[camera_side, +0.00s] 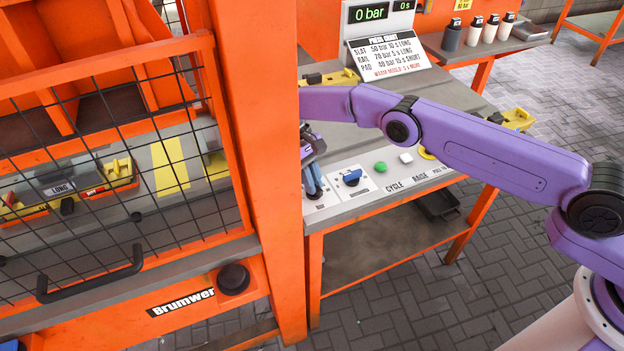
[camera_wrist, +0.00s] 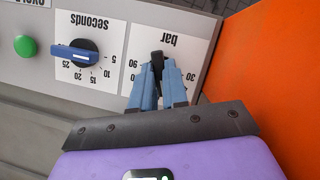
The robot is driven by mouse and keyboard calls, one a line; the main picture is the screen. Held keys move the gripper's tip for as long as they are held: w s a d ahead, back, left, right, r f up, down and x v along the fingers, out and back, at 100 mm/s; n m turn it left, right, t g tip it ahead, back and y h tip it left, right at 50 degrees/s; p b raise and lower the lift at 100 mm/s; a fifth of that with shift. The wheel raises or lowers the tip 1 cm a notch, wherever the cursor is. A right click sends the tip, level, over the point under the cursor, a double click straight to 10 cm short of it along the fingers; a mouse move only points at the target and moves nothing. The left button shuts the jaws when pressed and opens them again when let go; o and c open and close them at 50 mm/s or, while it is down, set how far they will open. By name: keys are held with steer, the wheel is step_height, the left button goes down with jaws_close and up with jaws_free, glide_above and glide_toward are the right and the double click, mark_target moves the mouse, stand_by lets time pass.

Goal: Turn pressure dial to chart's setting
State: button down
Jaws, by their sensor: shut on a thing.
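The pressure dial, labelled "bar" (camera_wrist: 170,42), is upside down in the wrist view, with 30 and 90 readable on its plate. My gripper (camera_wrist: 157,82) is over this plate, its blue fingers shut on the dial's knob (camera_wrist: 157,60); the fingers hide most of it, so its setting is unclear. In the side view my gripper (camera_side: 314,182) is at the panel's left end, partly behind the orange post. The chart (camera_side: 388,53) lists slat 50 bar 10 s long, rail 70 bar 5 s long, pad 40 bar 15 s short. The display (camera_side: 372,12) reads 0 bar.
The seconds dial (camera_wrist: 75,54) and green button (camera_wrist: 25,46) are beside the bar dial. The orange post (camera_side: 262,150) stands close to my gripper. A mould marked LONG (camera_side: 62,188) shows behind the mesh guard. Several small containers (camera_side: 489,30) stand on the back table.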

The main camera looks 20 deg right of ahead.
mark_target(319, 188)
steer(key=shift+w, duration=0.1)
steer(key=c, duration=1.1)
jaws_free()
steer(key=shift+c, duration=0.2)
steer(key=shift+r, duration=0.1)
step_height(319, 188, up, 3)
steer(key=shift+r, duration=0.15)
steer(key=shift+s+d+r, duration=0.35)
steer(key=shift+s+r, duration=0.35)
steer(key=shift+r, duration=0.15)
steer(key=shift+s+d+r, duration=0.35)
steer(key=shift+s+r, duration=0.3)
steer(key=shift+r, duration=0.2)
steer(key=s+d+r, duration=0.5)
steer(key=s+r, duration=0.1)
steer(key=s, duration=0.3)
steer(key=shift+s, duration=0.35)
steer(key=shift+d+r, duration=0.1)
